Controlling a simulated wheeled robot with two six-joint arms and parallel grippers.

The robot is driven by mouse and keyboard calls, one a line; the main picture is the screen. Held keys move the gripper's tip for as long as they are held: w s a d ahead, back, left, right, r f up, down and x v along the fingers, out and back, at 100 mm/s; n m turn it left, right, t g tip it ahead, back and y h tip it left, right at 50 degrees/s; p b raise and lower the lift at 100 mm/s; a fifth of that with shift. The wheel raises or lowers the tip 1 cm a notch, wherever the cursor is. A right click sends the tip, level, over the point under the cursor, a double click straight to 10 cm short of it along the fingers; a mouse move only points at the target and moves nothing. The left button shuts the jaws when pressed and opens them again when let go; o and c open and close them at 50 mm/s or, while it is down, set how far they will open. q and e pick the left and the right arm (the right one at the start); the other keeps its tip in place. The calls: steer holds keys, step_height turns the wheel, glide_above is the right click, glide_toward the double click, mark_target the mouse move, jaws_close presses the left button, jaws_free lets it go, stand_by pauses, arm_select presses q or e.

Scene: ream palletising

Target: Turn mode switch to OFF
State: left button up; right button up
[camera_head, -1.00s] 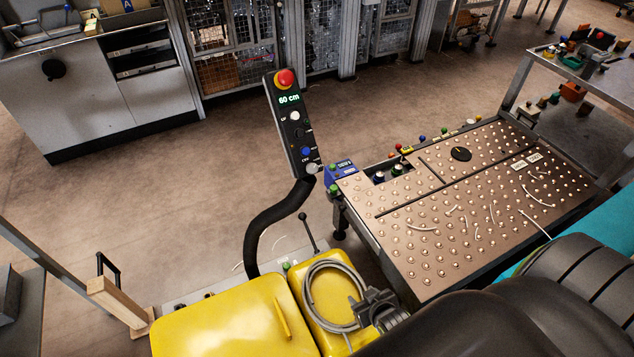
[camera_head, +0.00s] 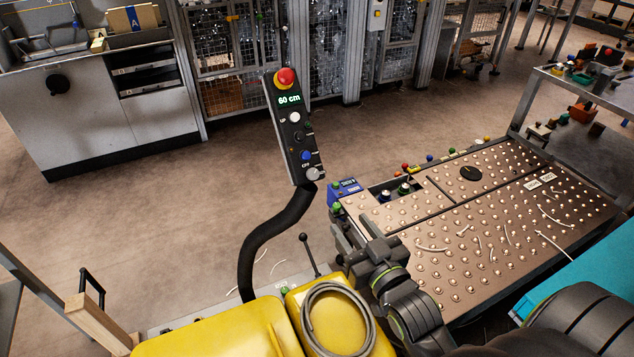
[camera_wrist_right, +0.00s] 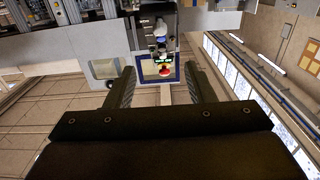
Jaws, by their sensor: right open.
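A dark upright control panel (camera_head: 298,135) stands on a curved black stem. It has a red mushroom button (camera_head: 285,79) on top, a green display reading "60 cm" (camera_head: 289,99), a white button (camera_head: 295,117) and a blue button (camera_head: 306,155). A grey knob (camera_head: 312,173) sits at its lower end, with small labels around it too small to read surely. My right gripper (camera_head: 346,237) is open and empty, below and right of the knob and apart from it. In the right wrist view, the panel's red button (camera_wrist_right: 164,71) shows beyond the open fingers. My left gripper is not in view.
Yellow covers (camera_head: 215,330) with a coiled grey cable (camera_head: 338,318) are below. A thin black lever (camera_head: 309,254) stands close left of my gripper.

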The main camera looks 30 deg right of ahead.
mark_target(314, 174)
steer(key=w, duration=1.1)
steer(key=w+d, duration=0.1)
steer(key=w, duration=0.5)
steer(key=shift+w, duration=0.15)
steer(key=c, duration=1)
